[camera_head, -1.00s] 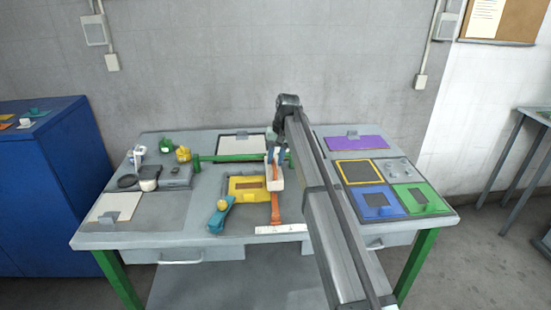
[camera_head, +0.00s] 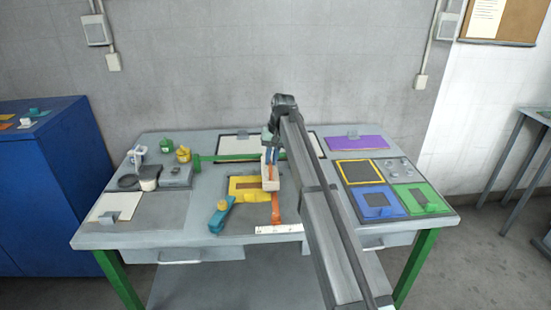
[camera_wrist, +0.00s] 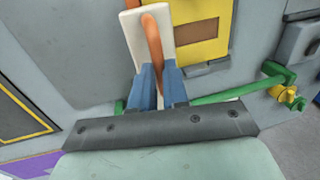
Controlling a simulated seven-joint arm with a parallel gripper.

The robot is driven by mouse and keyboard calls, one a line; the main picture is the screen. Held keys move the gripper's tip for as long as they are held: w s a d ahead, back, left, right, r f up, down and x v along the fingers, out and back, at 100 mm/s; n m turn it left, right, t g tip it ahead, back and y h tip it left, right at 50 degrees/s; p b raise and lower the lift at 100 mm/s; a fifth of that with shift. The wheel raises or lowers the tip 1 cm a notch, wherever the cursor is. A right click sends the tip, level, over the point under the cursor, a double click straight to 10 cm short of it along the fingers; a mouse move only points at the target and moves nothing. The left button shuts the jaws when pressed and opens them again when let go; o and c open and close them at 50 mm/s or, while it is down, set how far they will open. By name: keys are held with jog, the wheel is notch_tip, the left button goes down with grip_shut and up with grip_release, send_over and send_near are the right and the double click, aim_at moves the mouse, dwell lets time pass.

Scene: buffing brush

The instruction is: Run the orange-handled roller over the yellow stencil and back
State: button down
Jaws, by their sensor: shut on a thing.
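The yellow stencil (camera_head: 238,195) lies on a grey board mid-table, with a tan-brown rectangle inside its frame. It also shows at the top of the wrist view (camera_wrist: 218,50). My gripper (camera_head: 270,155) has blue fingers, seen in the wrist view (camera_wrist: 159,85), shut on the orange handle (camera_wrist: 154,45) of the roller. A cream block (camera_wrist: 132,38) sits around the handle, by the stencil's side edge. It shows at the stencil's right side in the head view (camera_head: 266,178). The roller's underside is hidden, so I cannot tell whether it touches.
An orange strip (camera_head: 277,208) runs toward a white ruler-like strip (camera_head: 278,229) at the front. A teal tool (camera_head: 221,214) lies front-left of the stencil. A green bar (camera_head: 225,158) lies behind. Blue (camera_head: 382,208) and green (camera_head: 421,207) frames lie right.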

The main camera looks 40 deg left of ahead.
jog(key=s+a, duration=1.8)
jog(key=shift+s+a, duration=0.15)
jog(key=shift+s, duration=0.05)
jog(key=shift+a, duration=0.1)
jog(key=c, duration=1.1)
grip_release()
jog(key=r, duration=0.4)
jog(key=w+d+r, duration=0.1)
jog(key=r, duration=0.4)
jog(key=w+d+r, duration=0.1)
jog(key=r, duration=0.3)
jog(key=shift+r, duration=0.3)
